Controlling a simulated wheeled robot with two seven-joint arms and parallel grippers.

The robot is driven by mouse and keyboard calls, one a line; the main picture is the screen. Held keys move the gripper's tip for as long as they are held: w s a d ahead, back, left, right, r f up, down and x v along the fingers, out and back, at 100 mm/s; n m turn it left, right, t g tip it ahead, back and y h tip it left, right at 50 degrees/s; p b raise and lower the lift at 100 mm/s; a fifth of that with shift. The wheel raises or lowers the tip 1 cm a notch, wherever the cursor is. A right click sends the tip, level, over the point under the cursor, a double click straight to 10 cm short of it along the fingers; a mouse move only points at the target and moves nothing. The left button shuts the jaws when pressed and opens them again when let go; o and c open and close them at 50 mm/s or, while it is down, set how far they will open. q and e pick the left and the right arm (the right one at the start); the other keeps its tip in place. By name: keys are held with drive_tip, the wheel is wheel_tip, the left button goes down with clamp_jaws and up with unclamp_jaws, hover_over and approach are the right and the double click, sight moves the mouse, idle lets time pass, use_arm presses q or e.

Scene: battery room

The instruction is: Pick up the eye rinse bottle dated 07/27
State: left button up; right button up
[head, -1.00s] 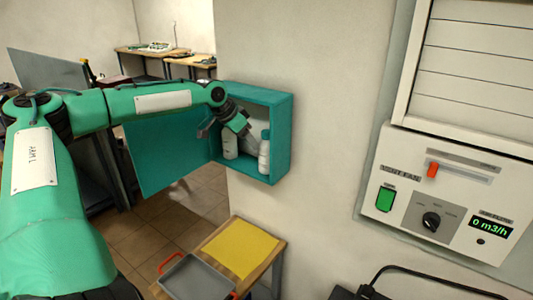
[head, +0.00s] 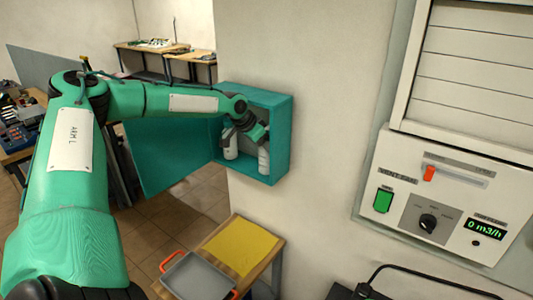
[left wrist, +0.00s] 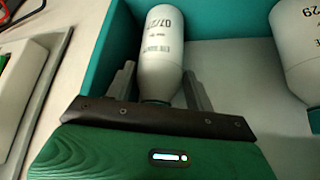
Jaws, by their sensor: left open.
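Two white bottles stand inside the teal wall cabinet (head: 285,135). The right bottle (head: 264,160) also shows in the left wrist view (left wrist: 163,45), with a label that begins "07/2"; its last digit is not clear. The left bottle (head: 231,148) shows at the right edge of the left wrist view (left wrist: 300,45), its label ending in "29". My left gripper (head: 261,141) reaches into the cabinet over the right bottle. In the left wrist view its open fingers (left wrist: 160,78) lie one on each side of that bottle, with gaps. My right gripper is not in view.
The cabinet's door (head: 165,158) hangs open to the left. A vent fan panel (head: 440,200) is on the wall to the right. Below, a small table holds a yellow mat (head: 240,248) and a grey tray (head: 200,275) with red handles.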

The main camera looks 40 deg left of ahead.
use_arm(q)
drive_tip(key=shift+f, duration=0.25)
drive_tip(key=shift+w, duration=0.1)
drive_tip(key=c, duration=0.8)
